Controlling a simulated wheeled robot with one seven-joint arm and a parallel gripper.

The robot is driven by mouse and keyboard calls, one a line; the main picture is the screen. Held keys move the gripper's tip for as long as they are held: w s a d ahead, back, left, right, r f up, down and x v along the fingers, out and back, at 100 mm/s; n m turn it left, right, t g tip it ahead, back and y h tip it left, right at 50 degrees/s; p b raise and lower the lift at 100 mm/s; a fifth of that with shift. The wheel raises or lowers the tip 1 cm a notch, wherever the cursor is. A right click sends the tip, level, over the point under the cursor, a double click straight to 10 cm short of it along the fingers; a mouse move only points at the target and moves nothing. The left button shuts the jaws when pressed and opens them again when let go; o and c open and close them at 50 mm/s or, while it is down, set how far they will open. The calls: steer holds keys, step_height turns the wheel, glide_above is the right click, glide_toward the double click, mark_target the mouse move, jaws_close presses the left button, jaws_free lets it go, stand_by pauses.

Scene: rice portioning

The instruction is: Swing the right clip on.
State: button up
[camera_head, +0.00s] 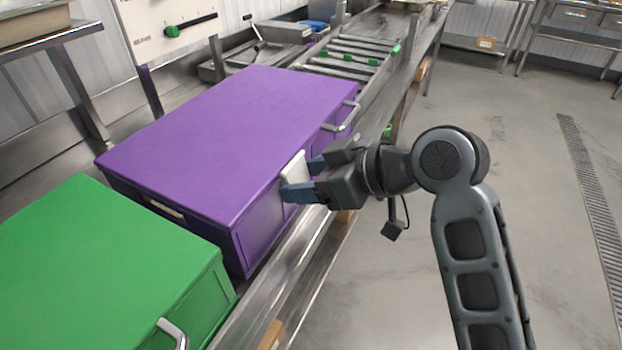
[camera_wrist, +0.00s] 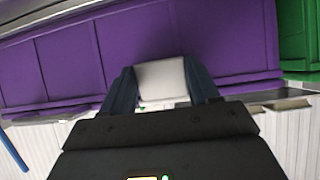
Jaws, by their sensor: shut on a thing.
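A large purple box (camera_head: 225,130) with a closed lid stands on the metal conveyor. A pale grey-white clip (camera_head: 293,167) is at its right-hand side, near the lid edge. My gripper (camera_head: 302,180) reaches in from the right and is shut on this clip with its blue fingers. In the wrist view, the clip (camera_wrist: 161,80) sits between the two dark blue fingers (camera_wrist: 163,88), against the purple wall (camera_wrist: 60,65). The frames do not show clearly whether the clip is latched over the lid. The box's left side is mostly hidden.
A green box (camera_head: 110,265) with a metal handle (camera_head: 172,330) stands close in front of the purple one. A metal handle (camera_head: 349,116) sticks out farther along the purple side. Rollers (camera_head: 350,55) lie beyond. The floor (camera_head: 520,190) at right is clear.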

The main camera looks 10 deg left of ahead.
steer(key=shift+o, duration=0.2)
steer(key=shift+s+a+f, duration=0.15)
steer(key=shift+a, duration=0.3)
steer(key=shift+s+a+f, duration=0.1)
steer(key=shift+a+f, duration=0.05)
steer(key=shift+a, duration=0.25)
steer(key=shift+o, duration=0.4)
steer(key=shift+a, duration=0.1)
steer(key=o, duration=0.4)
steer(key=shift+w, duration=0.35)
steer(key=shift+s+d+r+p, duration=0.35)
steer(key=shift+s+r+p, duration=0.3)
steer(key=shift+s+p, duration=0.15)
steer(key=p+v, duration=0.1)
steer(key=v, duration=0.2)
steer(key=shift+w+d+r, duration=0.1)
steer(key=shift+d+r, duration=0.15)
steer(key=shift+d, duration=0.1)
steer(key=shift+d+r+p, duration=0.1)
steer(key=shift+d+p, duration=0.2)
steer(key=shift+d, duration=0.25)
